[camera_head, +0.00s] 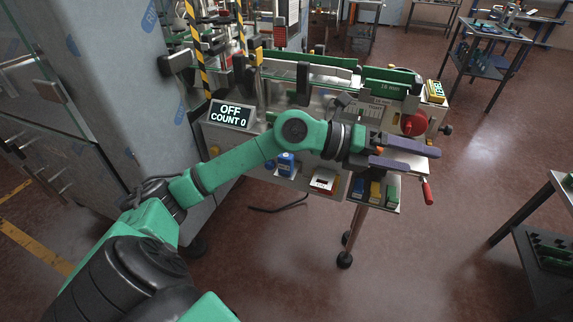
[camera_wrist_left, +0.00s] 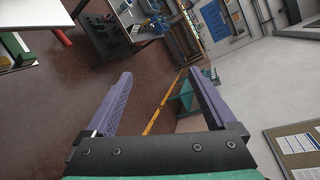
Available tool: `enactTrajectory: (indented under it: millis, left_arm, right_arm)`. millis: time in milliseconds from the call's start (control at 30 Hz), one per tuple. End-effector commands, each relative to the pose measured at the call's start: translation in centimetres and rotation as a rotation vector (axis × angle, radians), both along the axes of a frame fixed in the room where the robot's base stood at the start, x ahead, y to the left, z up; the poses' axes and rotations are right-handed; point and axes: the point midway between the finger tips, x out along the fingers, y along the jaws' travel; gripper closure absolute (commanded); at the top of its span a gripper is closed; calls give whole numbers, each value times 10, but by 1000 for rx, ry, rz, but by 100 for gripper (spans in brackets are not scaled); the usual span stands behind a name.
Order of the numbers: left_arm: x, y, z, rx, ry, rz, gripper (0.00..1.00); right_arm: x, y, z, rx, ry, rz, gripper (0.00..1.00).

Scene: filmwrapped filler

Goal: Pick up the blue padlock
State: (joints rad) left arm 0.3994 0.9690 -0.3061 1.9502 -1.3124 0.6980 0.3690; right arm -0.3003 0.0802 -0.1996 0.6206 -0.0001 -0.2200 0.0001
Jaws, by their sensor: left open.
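A small blue block-shaped item, which looks like the blue padlock (camera_head: 359,186), sits at the left of a row on the machine's lower front ledge in the head view. A yellow one (camera_head: 375,192) and a green one (camera_head: 392,195) stand beside it. Their details are too small to make out. My left gripper (camera_head: 425,160) is open and empty, above and to the right of the row, its purple fingers pointing right. In the left wrist view the open fingers (camera_wrist_left: 160,76) have only distant floor and furniture between them. The padlock does not show there.
The machine (camera_head: 330,108) has an OFF / COUNT 0 display (camera_head: 231,115), a red knob (camera_head: 414,124) and a red-handled lever (camera_head: 427,191) near my gripper. A blue fitting (camera_head: 286,163) is on its front. A tall cabinet (camera_head: 130,70) stands left. Floor in front is clear.

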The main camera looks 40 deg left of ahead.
Motion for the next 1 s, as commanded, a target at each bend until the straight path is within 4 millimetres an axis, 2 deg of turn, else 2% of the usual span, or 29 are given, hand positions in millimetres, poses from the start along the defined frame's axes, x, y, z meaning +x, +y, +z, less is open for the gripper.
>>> enactTrajectory:
  millis: [33,67,100,133,200,300,367,433,700,867,1000]
  left_arm:
    - [7,31,-24,244,33,12,10]
    - [9,57,-39,389,76,31,10]
    - [10,98,-54,568,147,81,10]
    - [10,131,-60,683,207,130,10]
    - [-1,204,-63,889,352,257,10]
    - [-20,267,-55,1030,502,395,10]
    - [-27,283,-54,1062,547,431,10]
    - [-28,289,-60,1073,566,441,10]
    - [-4,295,-120,1070,565,433,10]
    - [5,298,-140,1070,561,433,10]
    - [15,300,-160,1067,564,430,10]
  right_arm:
    - [0,-1,0,-1,0,0,40]
    - [0,-2,0,-2,0,0,40]
    - [0,-2,0,-3,-1,0,40]
    - [0,-2,0,-3,0,0,40]
    - [0,-3,0,-4,0,0,40]
    - [0,-3,0,-4,0,0,40]
    - [0,-3,0,-4,0,0,40]
    - [0,-3,1,-4,0,0,40]
    - [0,-2,14,-3,0,1,40]
    - [0,1,19,1,0,0,40]
    - [0,4,35,5,0,-1,40]
